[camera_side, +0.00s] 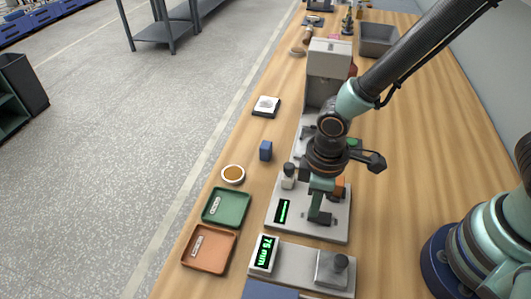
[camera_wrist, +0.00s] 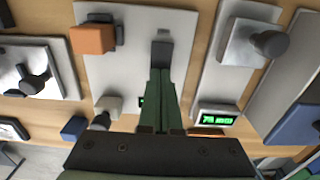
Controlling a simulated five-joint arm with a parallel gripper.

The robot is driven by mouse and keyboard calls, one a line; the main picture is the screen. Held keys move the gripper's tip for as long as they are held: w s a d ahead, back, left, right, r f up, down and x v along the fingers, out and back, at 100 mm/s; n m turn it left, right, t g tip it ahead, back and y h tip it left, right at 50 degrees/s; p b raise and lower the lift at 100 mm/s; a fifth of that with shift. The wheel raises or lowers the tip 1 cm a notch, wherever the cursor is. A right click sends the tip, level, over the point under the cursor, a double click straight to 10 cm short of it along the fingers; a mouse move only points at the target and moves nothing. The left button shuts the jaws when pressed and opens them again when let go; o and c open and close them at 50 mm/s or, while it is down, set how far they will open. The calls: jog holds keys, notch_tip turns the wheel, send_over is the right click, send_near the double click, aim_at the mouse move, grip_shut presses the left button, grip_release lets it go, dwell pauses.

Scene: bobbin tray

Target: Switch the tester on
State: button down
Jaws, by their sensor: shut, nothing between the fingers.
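The tester appears to be the pale grey plate (camera_side: 337,229) with a small black display (camera_side: 283,211) showing green marks. An orange block (camera_side: 339,187) with a dark part stands on it, partly behind my gripper; the block also shows in the wrist view (camera_wrist: 92,39). A pale knob-like post (camera_side: 288,176) stands at its left edge. My gripper (camera_side: 320,217) is shut and empty, pointing down over the right part of the plate. In the wrist view its fingertips (camera_wrist: 161,52) cover a small area of the plate, and its fingers hide most of the display. I cannot tell whether the tips touch anything.
A gauge with a lit "75 mm" display (camera_side: 263,253) stands in front. A green tray (camera_side: 226,207), an orange tray (camera_side: 209,249), a round amber-filled dish (camera_side: 233,174) and a blue block (camera_side: 266,150) lie to the left. A tall grey machine (camera_side: 328,62) stands behind.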

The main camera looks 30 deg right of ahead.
jog(key=shift+f, duration=0.2)
jog(key=shift+r, duration=3.55)
jog(key=w+d+r+m+t, duration=0.3)
jog(key=d+r+m, duration=0.6)
jog(key=d+r, duration=0.6)
jog(key=d+t, duration=0.2)
jog(key=d, duration=0.1)
jog(key=shift+d+t, duration=0.25)
jog(key=shift+t, duration=0.05)
